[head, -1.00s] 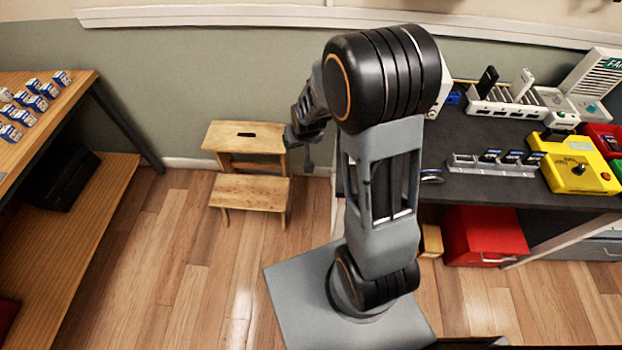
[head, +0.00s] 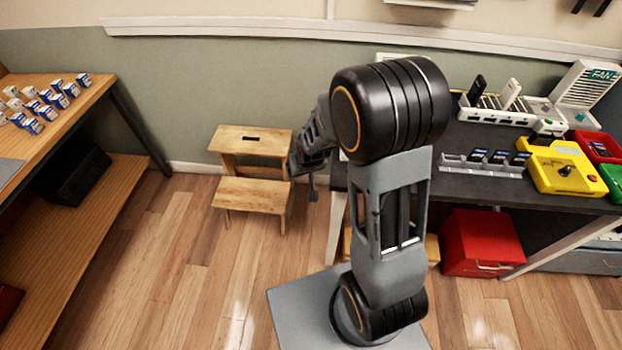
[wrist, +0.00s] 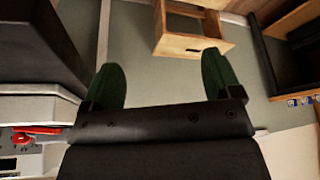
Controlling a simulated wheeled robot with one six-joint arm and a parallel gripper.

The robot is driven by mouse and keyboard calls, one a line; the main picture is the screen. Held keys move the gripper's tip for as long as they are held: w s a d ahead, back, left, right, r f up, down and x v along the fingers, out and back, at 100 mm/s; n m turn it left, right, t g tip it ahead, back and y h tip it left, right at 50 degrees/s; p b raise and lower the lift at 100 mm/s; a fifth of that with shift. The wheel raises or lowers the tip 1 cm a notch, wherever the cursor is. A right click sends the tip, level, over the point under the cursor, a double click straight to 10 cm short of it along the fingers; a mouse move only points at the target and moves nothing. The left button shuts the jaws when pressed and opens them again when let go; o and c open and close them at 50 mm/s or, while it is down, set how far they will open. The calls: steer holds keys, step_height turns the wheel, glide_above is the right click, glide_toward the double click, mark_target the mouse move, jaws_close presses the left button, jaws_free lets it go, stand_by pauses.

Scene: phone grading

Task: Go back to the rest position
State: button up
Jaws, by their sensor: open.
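My gripper (wrist: 160,80) is open and empty in the wrist view, its two green fingers spread wide apart with nothing between them. In the head view my arm stands folded at the centre, with its thick black joint at the top. The wrist end hangs to the left of that joint, in front of the wooden step stool (head: 252,144). The fingers themselves are hard to make out there.
A dark workbench (head: 480,190) at right holds a slotted rack (head: 495,112), a card tray (head: 484,165) and a yellow tester (head: 560,170). A red drawer box (head: 482,243) is below. A wooden table (head: 60,118) with small boxes stands left.

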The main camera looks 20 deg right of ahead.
steer(key=s+r+g+p, duration=0.1)
steer(key=s+r+p, duration=0.3)
steer(key=s+r, duration=1.3)
steer(key=v, duration=0.4)
steer(key=shift+w, duration=0.4)
steer(key=shift+r, duration=0.1)
steer(key=shift+c, duration=0.3)
